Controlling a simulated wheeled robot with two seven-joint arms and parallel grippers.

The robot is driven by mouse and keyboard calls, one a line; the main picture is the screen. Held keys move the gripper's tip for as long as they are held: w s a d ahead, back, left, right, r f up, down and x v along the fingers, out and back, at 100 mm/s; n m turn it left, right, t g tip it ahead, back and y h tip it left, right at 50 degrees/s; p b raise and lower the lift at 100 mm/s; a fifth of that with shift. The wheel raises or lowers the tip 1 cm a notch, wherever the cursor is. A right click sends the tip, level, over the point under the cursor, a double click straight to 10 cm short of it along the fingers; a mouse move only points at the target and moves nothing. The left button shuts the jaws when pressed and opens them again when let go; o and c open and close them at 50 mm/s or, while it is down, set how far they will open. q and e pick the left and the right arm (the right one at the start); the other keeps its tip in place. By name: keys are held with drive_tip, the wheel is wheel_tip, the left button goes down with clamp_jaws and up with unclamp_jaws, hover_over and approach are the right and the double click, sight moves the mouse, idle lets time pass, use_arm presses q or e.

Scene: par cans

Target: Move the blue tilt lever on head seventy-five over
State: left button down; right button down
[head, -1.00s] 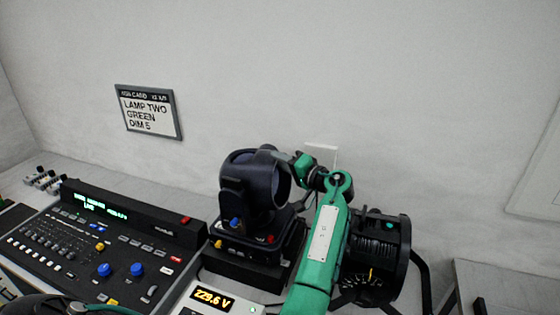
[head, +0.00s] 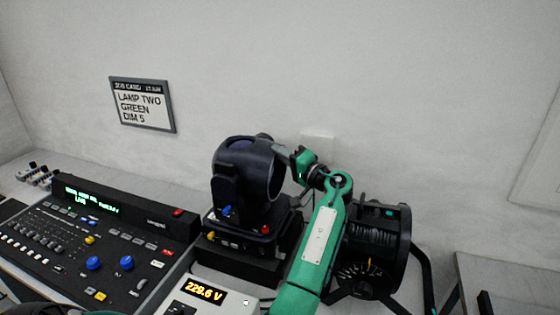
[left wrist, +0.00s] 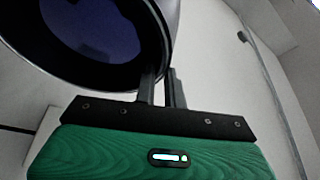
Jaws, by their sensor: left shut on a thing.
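The dark moving head (head: 232,165) stands on its black base (head: 235,262), its round lens opening turned to the right. A small blue lever (head: 227,211) shows low on the front of its yoke, with a red one (head: 265,230) to its right. My left gripper (head: 285,154) is up at the lens side of the lamp, well above the blue lever. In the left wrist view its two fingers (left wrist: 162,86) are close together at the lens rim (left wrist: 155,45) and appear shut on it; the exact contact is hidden. My right gripper is not in view.
A lighting desk (head: 100,225) lies at the left, and a meter (head: 207,294) reading 229.6 V sits in front of the base. A sign (head: 143,104) hangs on the wall behind.

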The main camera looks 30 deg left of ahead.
use_arm(q)
drive_tip(key=shift+f, duration=0.1)
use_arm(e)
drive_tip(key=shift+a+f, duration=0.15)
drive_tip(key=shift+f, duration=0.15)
use_arm(q)
drive_tip(key=c, duration=1.5)
unclamp_jaws()
drive_tip(key=shift+f, duration=0.1)
